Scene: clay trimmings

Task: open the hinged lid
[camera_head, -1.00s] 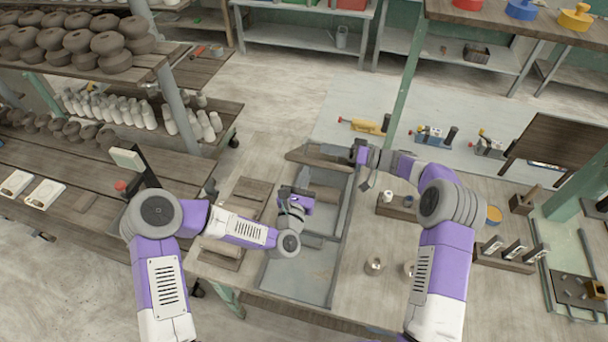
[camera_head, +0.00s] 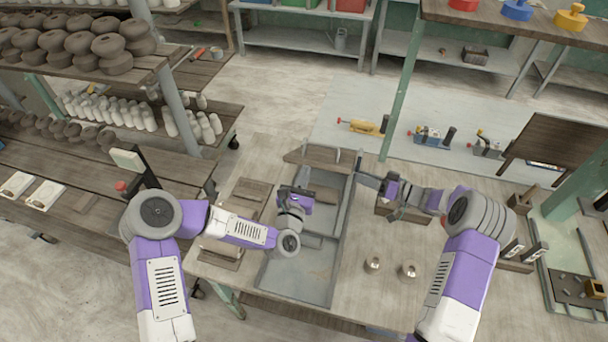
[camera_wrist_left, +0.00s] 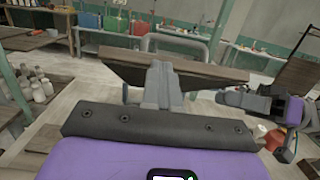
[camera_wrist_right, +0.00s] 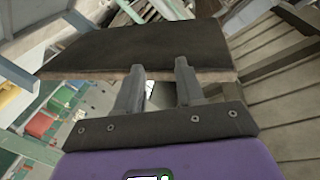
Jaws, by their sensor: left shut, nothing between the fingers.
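The hinged lid (camera_head: 318,155) is a brown wooden board at the far end of the grey metal bin (camera_head: 300,285). It looks raised, and a grey bar handle shows beyond its edge in the left wrist view. My left gripper (camera_head: 298,190) is shut and empty over the bin; in the left wrist view its fingers (camera_wrist_left: 160,82) overlap the lid (camera_wrist_left: 115,57). My right gripper (camera_head: 368,180) is to the right of the bin's right wall, apart from the lid. Its fingers (camera_wrist_right: 160,72) are spread, with a dark wood-edged panel, probably the lid, beyond them.
Two small metal cups (camera_head: 373,264) stand on the bare table to the right of the bin. A wooden block (camera_head: 388,209) is partly hidden under my right arm. Wooden boards (camera_head: 250,190) lie left of the bin. A green post (camera_head: 402,90) rises behind.

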